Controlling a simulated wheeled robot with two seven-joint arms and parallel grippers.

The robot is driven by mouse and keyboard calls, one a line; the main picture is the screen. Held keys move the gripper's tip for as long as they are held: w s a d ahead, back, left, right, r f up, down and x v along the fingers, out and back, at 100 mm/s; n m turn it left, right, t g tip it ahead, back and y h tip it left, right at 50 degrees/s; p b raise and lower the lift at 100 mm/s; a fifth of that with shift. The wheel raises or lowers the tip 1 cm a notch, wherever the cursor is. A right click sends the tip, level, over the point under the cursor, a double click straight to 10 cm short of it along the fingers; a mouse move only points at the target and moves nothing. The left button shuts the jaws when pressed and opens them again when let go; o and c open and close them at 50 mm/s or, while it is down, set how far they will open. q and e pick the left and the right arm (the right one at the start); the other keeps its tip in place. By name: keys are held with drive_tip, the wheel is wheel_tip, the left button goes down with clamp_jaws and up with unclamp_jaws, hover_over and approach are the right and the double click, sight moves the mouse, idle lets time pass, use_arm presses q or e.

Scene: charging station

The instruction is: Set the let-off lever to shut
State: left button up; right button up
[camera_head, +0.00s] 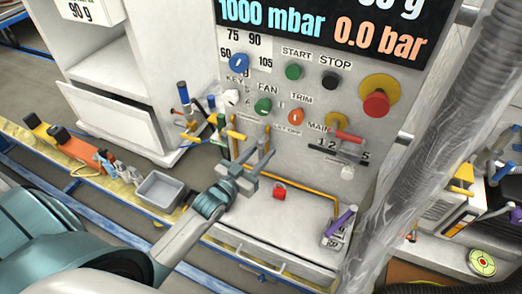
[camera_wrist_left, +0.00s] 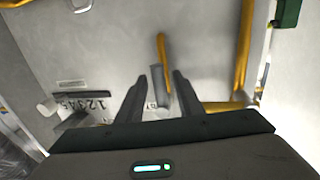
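The let-off lever is a yellow bar (camera_wrist_left: 162,48) at a grey hub (camera_wrist_left: 158,97) on the pale station panel in the left wrist view. My left gripper (camera_wrist_left: 168,72) is open, with one dark finger on each side of the hub; whether either finger touches it I cannot tell. In the head view my left gripper (camera_head: 262,160) is at the lower panel, under the small labels, and hides much of the lever there. The lever's set position cannot be read. My right gripper is not in view.
The panel carries a red mushroom button (camera_head: 376,103), a green knob (camera_head: 263,106), an orange knob (camera_head: 296,117) and a red-handled main lever (camera_head: 347,136). Yellow pipe (camera_head: 310,189) runs below. A purple lever (camera_head: 340,220) and small red block (camera_head: 279,192) are on the ledge. A grey bin (camera_head: 159,190) stands left.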

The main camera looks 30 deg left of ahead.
use_arm(q)
clamp_jaws()
drive_tip(key=shift+d+n, duration=0.1)
drive_tip(key=shift+n, duration=0.2)
drive_tip(key=n, duration=0.2)
drive_tip(key=d+n, duration=0.1)
drive_tip(key=n, duration=0.1)
drive_tip(key=shift+w+d+r+t, duration=0.1)
drive_tip(key=shift+d+r+t, duration=0.1)
drive_tip(key=shift+t, duration=0.2)
drive_tip(key=n, duration=0.2)
drive_tip(key=d+n+y, duration=0.1)
drive_tip(key=n, duration=0.1)
drive_tip(key=shift+r+t, duration=0.35)
drive_tip(key=shift+t, duration=0.05)
drive_tip(key=n, duration=0.2)
drive_tip(key=r+n, duration=0.1)
drive_tip(key=n, duration=0.1)
drive_tip(key=d+n+y, duration=0.1)
drive_tip(key=n, duration=0.1)
drive_tip(key=shift+w+r+t, duration=0.1)
drive_tip(key=shift+r+t, duration=0.15)
drive_tip(key=shift+t, duration=0.15)
drive_tip(key=shift+d+r+n+y+p, duration=0.15)
drive_tip(key=shift+r+n+y, duration=0.25)
drive_tip(key=shift+n, duration=1.05)
drive_tip(key=shift+a+r+n+y+p, duration=0.1)
drive_tip(key=shift+r+n+y+p, duration=0.25)
drive_tip(key=shift+n, duration=1.1)
drive_tip(key=shift+y, duration=0.25)
